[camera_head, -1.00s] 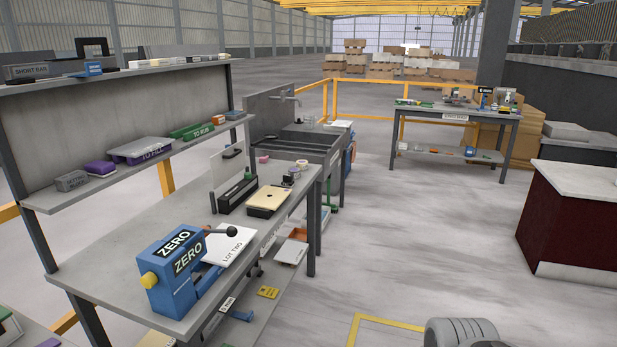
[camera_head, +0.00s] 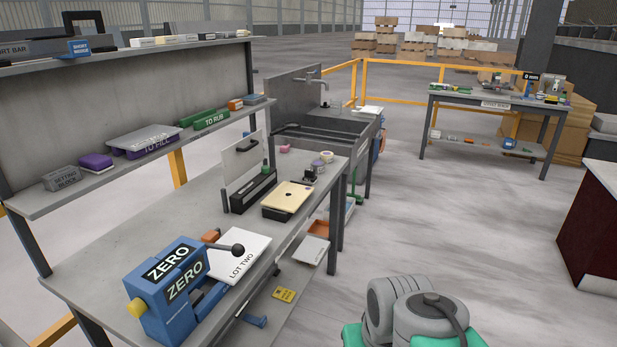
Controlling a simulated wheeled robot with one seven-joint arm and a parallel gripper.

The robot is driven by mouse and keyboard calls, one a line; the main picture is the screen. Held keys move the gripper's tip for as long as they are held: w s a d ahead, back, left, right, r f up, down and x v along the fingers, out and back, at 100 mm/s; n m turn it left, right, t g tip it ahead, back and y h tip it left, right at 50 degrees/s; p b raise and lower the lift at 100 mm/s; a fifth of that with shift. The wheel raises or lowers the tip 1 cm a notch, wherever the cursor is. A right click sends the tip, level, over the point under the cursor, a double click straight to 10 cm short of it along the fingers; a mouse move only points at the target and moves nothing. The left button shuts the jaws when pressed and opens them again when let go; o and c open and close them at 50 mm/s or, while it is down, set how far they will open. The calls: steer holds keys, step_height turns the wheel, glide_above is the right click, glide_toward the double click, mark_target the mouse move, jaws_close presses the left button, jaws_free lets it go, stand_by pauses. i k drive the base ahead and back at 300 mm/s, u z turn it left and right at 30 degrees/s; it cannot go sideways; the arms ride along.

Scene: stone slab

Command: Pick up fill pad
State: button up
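No object with a readable "fill pad" label shows. A purple block (camera_head: 96,161) on a white base sits on the middle shelf of the workbench at left. Beside it, a purple tray (camera_head: 155,153) lettered "TO FILL" has a grey slab (camera_head: 143,139) on top. I cannot tell from the frames which of these, if any, is the fill pad. My gripper is not in view; only grey rounded links of my arm show at the bottom right, well apart from the shelf.
The middle shelf (camera_head: 50,198) also holds a grey setting block (camera_head: 61,180) and a green "TO RUB" tray (camera_head: 211,119). Below, the bench top carries a blue ZERO device (camera_head: 165,290) and a white LOT TWO slab (camera_head: 240,257). Open floor (camera_head: 470,220) lies right of the bench.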

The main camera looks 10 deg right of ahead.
mark_target(310, 176)
steer(key=z, duration=0.65)
steer(key=i, duration=3.3)
steer(key=u, duration=4.15)
